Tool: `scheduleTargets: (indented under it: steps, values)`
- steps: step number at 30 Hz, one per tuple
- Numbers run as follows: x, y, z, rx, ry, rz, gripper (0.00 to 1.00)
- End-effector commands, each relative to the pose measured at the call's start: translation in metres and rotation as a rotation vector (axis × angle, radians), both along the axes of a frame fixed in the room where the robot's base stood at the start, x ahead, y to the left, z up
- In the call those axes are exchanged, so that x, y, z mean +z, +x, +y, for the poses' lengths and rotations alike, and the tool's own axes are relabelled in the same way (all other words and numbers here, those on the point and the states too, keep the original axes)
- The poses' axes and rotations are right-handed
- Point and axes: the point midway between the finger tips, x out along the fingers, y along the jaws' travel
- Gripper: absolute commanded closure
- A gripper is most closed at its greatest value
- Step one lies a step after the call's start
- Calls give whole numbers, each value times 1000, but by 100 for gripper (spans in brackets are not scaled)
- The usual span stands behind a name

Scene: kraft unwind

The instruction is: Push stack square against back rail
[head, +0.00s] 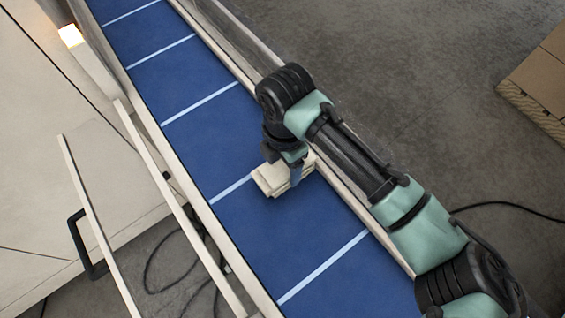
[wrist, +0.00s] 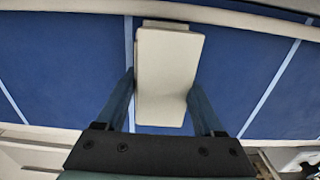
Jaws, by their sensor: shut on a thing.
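A small stack of flat cream pieces (head: 271,182) lies on the blue belt, beside a white cross line. Its layers look slightly offset in the head view. In the wrist view the stack (wrist: 168,60) is a long pale block between my two blue fingers, its far end near a pale rail (wrist: 235,18). I cannot tell whether that end touches the rail. My gripper (head: 297,174) points down at the stack near the belt's right-hand rail (head: 345,195). In the wrist view my gripper (wrist: 162,88) is shut on the stack, a finger at each long side.
The blue belt (head: 180,95) with white cross lines is clear on both sides of the stack. A pale left rail (head: 165,145) bounds it. A pale frame with a black handle (head: 85,245) stands at left. A cardboard box (head: 540,80) and cables lie on the grey floor.

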Motion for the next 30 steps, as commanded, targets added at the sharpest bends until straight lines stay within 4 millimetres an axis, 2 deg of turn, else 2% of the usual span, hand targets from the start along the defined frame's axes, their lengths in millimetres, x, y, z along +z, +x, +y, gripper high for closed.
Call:
scheduleTargets:
  steps: [30]
  values:
    - [1, 8, -11, -1, -2, -3, 86]
